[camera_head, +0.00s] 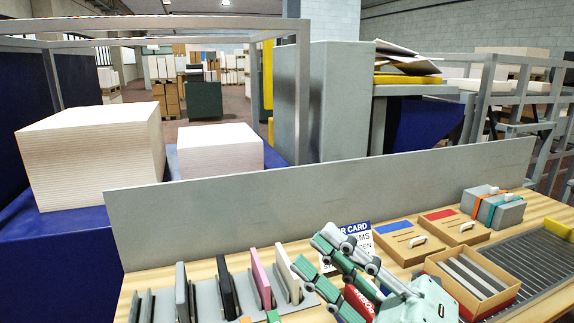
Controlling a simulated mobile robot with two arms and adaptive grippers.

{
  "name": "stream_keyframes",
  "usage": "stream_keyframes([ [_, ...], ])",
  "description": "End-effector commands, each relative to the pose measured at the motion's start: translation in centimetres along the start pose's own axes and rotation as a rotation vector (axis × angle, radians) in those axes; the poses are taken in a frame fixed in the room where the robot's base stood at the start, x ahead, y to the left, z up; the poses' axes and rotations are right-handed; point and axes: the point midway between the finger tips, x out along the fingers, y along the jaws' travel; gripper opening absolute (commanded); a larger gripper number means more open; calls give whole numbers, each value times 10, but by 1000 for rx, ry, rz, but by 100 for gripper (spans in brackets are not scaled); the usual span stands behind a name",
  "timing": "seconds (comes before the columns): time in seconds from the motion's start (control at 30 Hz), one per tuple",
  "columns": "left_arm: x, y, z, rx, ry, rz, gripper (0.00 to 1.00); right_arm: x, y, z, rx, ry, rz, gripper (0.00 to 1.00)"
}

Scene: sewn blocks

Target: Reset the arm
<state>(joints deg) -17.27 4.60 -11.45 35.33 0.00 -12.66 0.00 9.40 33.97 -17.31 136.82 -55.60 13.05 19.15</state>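My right gripper (314,254) reaches in from the lower right over the wooden table (540,207). Its two green and grey fingers point up and left and stand apart. I see nothing held between them. The lower finger's tip is close to the white upright piece in the rack. My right gripper's body (425,300) covers part of the table front. My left gripper is not in view.
A grey rack (208,300) holds several upright thin pieces. A sign (357,238) and a red item (358,302) are partly hidden by my gripper. Two wooden boxes (398,248), (452,232), an open carton (450,280) and strapped grey blocks (500,212) stand right. A grey panel (300,205) borders the back.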

Motion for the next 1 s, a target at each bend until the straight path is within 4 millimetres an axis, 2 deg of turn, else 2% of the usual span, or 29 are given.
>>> stream_keyframes([
  [0.03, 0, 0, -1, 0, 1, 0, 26, -10, 2, 27, 91, -143, 57, 26],
  [0.1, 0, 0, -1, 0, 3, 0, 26, -33, -2, 68, 210, -357, 116, 26],
  [0.17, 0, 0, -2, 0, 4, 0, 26, -61, -15, 100, 311, -548, 146, 26],
  [0.2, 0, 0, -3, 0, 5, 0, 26, -82, -29, 118, 377, -672, 153, 26],
  [0.27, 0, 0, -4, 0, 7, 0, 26, -117, -52, 138, 468, -846, 148, 26],
  [0.3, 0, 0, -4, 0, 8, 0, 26, -141, -70, 147, 526, -957, 136, 26],
  [0.37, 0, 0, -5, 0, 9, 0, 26, -177, -98, 152, 610, -1115, 107, 26],
  [0.4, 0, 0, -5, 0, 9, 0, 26, -201, -118, 152, 664, -1215, 82, 26],
  [0.47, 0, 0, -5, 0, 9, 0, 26, -236, -146, 145, 743, -1360, 33, 26],
  [0.53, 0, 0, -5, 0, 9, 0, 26, -276, -179, 128, 833, -1517, -37, 26],
  [0.6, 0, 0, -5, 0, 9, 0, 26, -310, -206, 105, 917, -1655, -114, 26],
  [0.7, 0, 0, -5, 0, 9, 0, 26, -349, -236, 67, 1020, -1813, -227, 26],
  [0.8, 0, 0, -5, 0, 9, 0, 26, -376, -256, 30, 1105, -1931, -334, 26],
  [1.0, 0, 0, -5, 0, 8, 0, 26, -415, -278, -43, 1251, -2105, -540, 26],
])
